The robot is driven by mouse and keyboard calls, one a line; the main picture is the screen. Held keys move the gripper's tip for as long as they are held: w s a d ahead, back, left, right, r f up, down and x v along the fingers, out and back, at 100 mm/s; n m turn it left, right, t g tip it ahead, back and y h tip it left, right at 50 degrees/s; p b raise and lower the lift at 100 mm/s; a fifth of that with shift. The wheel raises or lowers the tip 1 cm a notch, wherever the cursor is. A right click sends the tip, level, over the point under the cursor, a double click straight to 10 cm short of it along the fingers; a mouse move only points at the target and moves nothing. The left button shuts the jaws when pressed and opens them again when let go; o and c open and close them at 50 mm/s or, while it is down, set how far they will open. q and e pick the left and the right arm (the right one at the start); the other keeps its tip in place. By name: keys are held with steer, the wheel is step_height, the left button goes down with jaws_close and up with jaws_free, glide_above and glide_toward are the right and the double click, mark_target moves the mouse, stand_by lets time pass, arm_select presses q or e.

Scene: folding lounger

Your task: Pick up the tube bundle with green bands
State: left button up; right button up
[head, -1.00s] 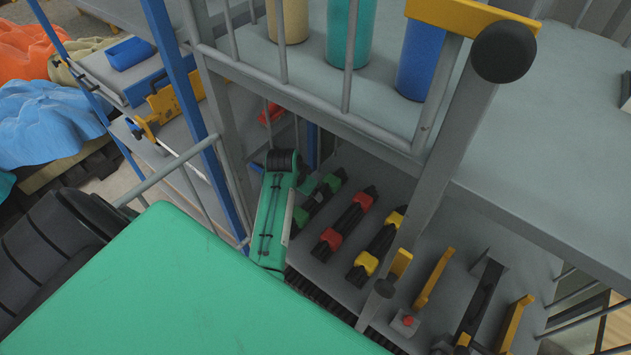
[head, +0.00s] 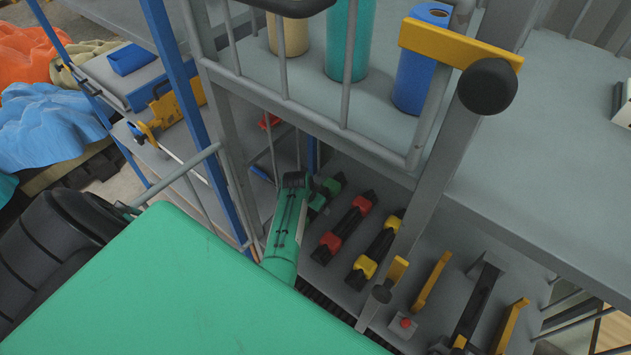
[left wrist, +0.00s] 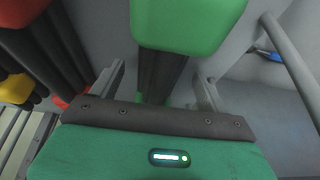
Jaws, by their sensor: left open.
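The tube bundle with green bands (head: 335,183) lies on the lower shelf, a row of dark tubes with green clamps. In the head view my left arm hides much of it. In the left wrist view one green band (left wrist: 186,24) is large and close at the top, with the dark tubes (left wrist: 160,72) running below it. My left gripper (left wrist: 158,82) is open, with one finger on each side of the tubes. I cannot tell whether the fingers touch them. My right gripper is not in view.
Bundles with red bands (head: 330,240) and yellow bands (head: 365,266) lie to the right on the same shelf. A grey post (head: 425,210) and rail (head: 300,115) frame the shelf. Tan, teal and blue cylinders (head: 418,65) stand on the shelf above.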

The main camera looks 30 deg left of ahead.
arm_select(q)
steer(key=shift+f, duration=0.15)
steer(key=c, duration=1.3)
steer(key=shift+w, duration=0.1)
steer(key=shift+c, duration=0.9)
steer(key=shift+r, duration=0.2)
